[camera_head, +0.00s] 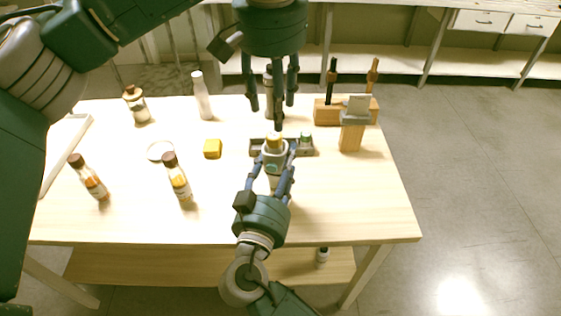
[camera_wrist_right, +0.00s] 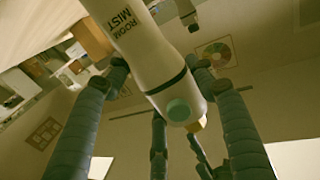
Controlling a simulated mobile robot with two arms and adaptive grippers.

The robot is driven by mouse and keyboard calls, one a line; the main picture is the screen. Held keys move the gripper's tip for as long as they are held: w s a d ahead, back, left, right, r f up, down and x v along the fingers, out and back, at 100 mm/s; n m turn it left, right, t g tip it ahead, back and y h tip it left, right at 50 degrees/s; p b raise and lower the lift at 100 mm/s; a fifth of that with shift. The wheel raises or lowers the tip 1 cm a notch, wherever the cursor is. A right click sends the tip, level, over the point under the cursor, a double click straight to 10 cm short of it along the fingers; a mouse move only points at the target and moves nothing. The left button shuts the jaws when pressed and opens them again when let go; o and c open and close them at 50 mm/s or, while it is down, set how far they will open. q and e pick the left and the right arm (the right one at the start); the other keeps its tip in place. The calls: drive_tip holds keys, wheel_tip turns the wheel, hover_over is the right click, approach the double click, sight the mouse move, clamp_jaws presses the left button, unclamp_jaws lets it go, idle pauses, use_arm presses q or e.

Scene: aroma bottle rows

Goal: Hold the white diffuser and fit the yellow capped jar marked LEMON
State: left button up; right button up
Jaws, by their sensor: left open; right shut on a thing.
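The white diffuser (camera_wrist_right: 150,55), marked ROOM MIST with a dark band and a round green button, is held in my right gripper (camera_head: 270,170), and its grey top (camera_head: 273,152) shows in the head view. A small yellow cap (camera_head: 274,138) shows at the top of the diffuser, and a yellow tip also shows at its end in the right wrist view (camera_wrist_right: 198,125). The word LEMON cannot be read, and how deep the jar sits cannot be told. My left gripper (camera_head: 271,108) is open above the yellow cap, fingers pointing down, apparently holding nothing.
A grey rack (camera_head: 256,148) with a green-capped jar (camera_head: 305,139) lies behind the diffuser. A wooden block with a grey-topped piece (camera_head: 351,135) stands right. The front right tabletop is clear.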

use_arm(q)
drive_tip(key=shift+r, duration=0.25)
use_arm(e)
drive_tip(key=o, duration=0.9)
drive_tip(key=shift+o, duration=0.2)
drive_tip(key=v, duration=1.2)
use_arm(q)
drive_tip(key=shift+f, duration=0.1)
use_arm(e)
drive_tip(key=shift+s, duration=0.1)
